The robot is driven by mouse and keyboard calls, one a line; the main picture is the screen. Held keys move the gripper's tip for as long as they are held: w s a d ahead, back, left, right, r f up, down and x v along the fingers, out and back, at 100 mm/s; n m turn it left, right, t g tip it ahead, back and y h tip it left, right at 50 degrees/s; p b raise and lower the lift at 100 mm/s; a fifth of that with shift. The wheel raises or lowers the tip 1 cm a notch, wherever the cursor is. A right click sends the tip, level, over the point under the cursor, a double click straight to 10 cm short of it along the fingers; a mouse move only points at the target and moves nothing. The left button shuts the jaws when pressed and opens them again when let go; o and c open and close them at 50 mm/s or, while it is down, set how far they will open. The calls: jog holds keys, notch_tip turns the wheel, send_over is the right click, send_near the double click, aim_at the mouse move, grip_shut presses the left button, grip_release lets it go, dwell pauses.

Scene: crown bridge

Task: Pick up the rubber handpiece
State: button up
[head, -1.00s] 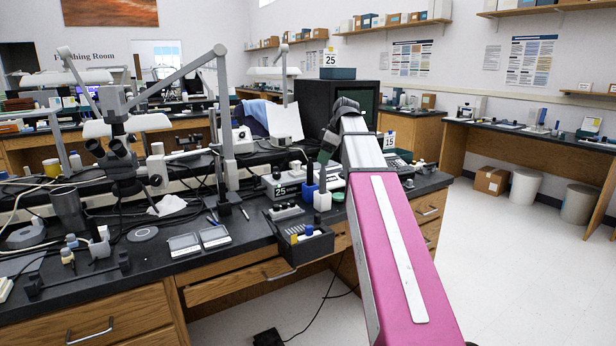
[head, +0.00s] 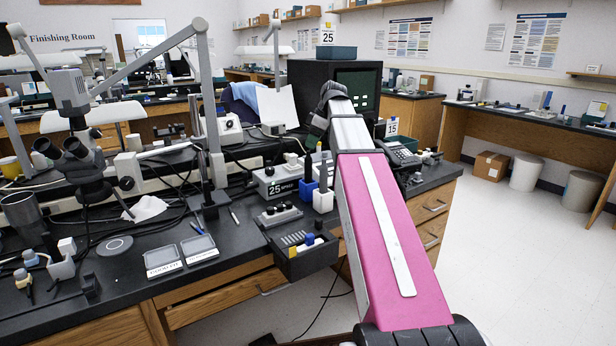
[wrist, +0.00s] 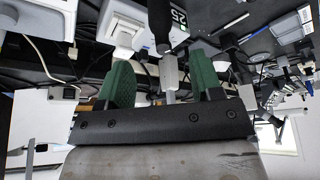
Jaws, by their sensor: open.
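Two dark upright handpieces stand on the bench in the head view, one in a blue holder (head: 307,190) and one in a white holder (head: 323,199). I cannot tell which is the rubber one. The upside-down wrist view shows a black rod-like piece (wrist: 160,24) and a pale grey block (wrist: 170,72) in line between my fingertips. My gripper (wrist: 161,80) is open, with green fingers spread on either side and apparently not touching them. In the head view my pink arm reaches toward the holders, and the gripper is mostly hidden.
A control box marked 25 (head: 282,183) stands behind the holders. A microscope (head: 80,140) and jointed lamp arm stand left. A dark cabinet (head: 350,85) is behind.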

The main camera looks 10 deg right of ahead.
aim_at(310, 152)
jog(key=shift+s+x, duration=0.1)
jog(key=shift+x, duration=1.85)
jog(key=shift+s+x, duration=0.15)
jog(key=shift+x, duration=1.8)
jog(key=shift+d, duration=0.15)
jog(key=c, duration=1)
